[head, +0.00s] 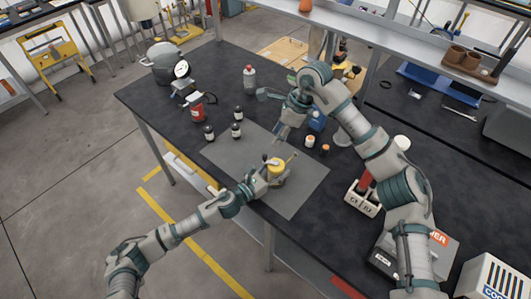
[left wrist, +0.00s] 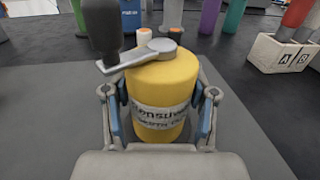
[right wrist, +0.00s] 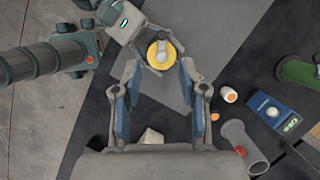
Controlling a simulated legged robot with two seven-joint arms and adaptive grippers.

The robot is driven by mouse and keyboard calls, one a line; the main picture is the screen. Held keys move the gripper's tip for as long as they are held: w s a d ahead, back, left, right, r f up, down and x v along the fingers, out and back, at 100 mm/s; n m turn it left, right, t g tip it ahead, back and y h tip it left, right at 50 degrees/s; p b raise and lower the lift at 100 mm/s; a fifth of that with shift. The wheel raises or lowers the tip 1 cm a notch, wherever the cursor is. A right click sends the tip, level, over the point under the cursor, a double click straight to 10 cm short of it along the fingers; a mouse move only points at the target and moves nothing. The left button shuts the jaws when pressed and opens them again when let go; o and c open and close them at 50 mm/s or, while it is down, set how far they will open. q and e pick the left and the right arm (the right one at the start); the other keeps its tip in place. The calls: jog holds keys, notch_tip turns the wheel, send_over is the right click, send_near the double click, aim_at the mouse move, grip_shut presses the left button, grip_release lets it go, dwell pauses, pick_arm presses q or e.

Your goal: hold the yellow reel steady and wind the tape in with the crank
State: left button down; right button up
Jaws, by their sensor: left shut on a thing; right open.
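The yellow reel (head: 276,169) stands upright on the grey mat (head: 305,187) near the table's front edge. My left gripper (head: 262,180) is shut around the reel's sides, one finger on each side in the left wrist view (left wrist: 160,115). A grey crank arm (left wrist: 138,58) with a black handle (left wrist: 102,25) sits on top of the reel (left wrist: 160,85). My right gripper (head: 281,137) is open and empty, above and behind the reel. In the right wrist view the reel (right wrist: 161,55) shows beyond and between the open fingers (right wrist: 160,75). I cannot make out any loose tape.
Small black bottles (head: 237,130) stand left of the mat. Orange-capped pots (head: 310,141) and a blue box (head: 317,120) are right of my right gripper. A white labelled holder (head: 362,197) stands at the right. The mat is otherwise clear.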

aim_at(264, 154)
jog(key=a+f, duration=0.1)
jog(key=f, duration=0.2)
jog(key=a+f+n, duration=0.1)
jog(key=a+f, duration=0.1)
jog(key=f, duration=0.2)
jog(key=a+f+n, duration=0.1)
jog(key=f, duration=0.3)
jog(key=shift+w+a+g, duration=0.15)
jog(key=shift+w+g, duration=0.05)
jog(key=shift+g, duration=0.2)
grip_shut()
